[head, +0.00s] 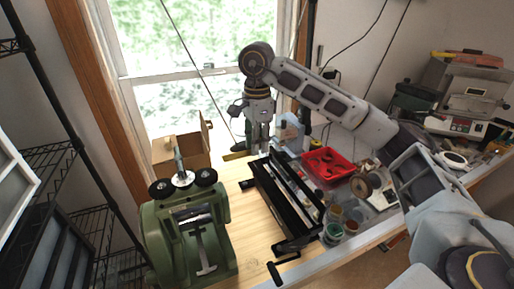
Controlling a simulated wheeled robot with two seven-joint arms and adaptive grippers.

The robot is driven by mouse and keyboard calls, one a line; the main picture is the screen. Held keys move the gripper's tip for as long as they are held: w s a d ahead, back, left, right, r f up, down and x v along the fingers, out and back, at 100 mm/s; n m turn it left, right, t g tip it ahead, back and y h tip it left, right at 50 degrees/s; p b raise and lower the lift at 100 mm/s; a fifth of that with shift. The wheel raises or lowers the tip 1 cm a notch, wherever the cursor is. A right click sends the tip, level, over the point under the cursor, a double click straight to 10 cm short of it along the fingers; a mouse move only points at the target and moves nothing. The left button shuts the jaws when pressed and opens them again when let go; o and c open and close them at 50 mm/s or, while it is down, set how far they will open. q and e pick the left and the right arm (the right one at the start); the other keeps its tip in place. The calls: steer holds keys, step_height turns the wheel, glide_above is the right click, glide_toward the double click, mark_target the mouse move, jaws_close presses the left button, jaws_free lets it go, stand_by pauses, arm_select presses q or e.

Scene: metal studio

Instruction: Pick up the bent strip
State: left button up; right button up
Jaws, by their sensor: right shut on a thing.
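My right gripper (260,146) points down over the far part of the wooden bench, just beyond the black metal frame. Its fingers are shut on the bent strip (236,156), a thin yellowish piece that sticks out to the left of the fingertips. The end of the strip between the fingers is hidden. It is too small to tell whether the strip touches the bench. My left gripper is not in view.
A green machine (187,234) stands at the front left, with an open cardboard box (181,152) behind it. The black frame (267,203) lies mid-bench. A red tray (328,167), a spool (366,186) and small jars (333,233) crowd the right.

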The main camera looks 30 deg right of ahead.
steer(key=shift+r, duration=0.4)
stand_by(0.4)
